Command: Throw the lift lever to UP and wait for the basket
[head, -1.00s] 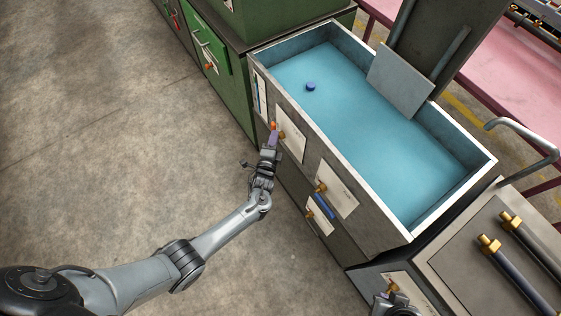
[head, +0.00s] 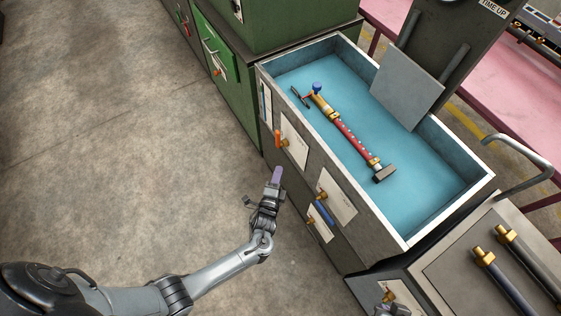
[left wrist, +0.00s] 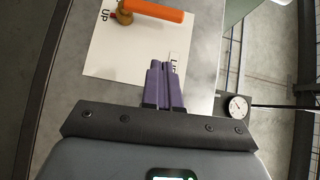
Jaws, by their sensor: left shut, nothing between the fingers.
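The lift lever (head: 278,138) has an orange handle on a brass pivot, on a white plate on the tank's front. In the left wrist view the orange handle (left wrist: 155,11) points right from its pivot, toward the plate's upper side as its lettering reads; "UP" is printed beside the pivot. My left gripper (head: 276,176) has purple fingers, shut and empty, just below and apart from the lever. A red shaft with gold collars and a grey end block (head: 345,135) shows in the blue tank (head: 380,223). I cannot make out a separate basket. A dark part, possibly my right gripper, is cut off at the bottom edge.
A grey plate (head: 407,90) stands at the tank's far side. Other brass-knobbed controls sit lower on the front. A green cabinet (head: 225,95) stands to the left, and a lidded unit with two bars (head: 500,262) to the right. The floor left of the tank is clear.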

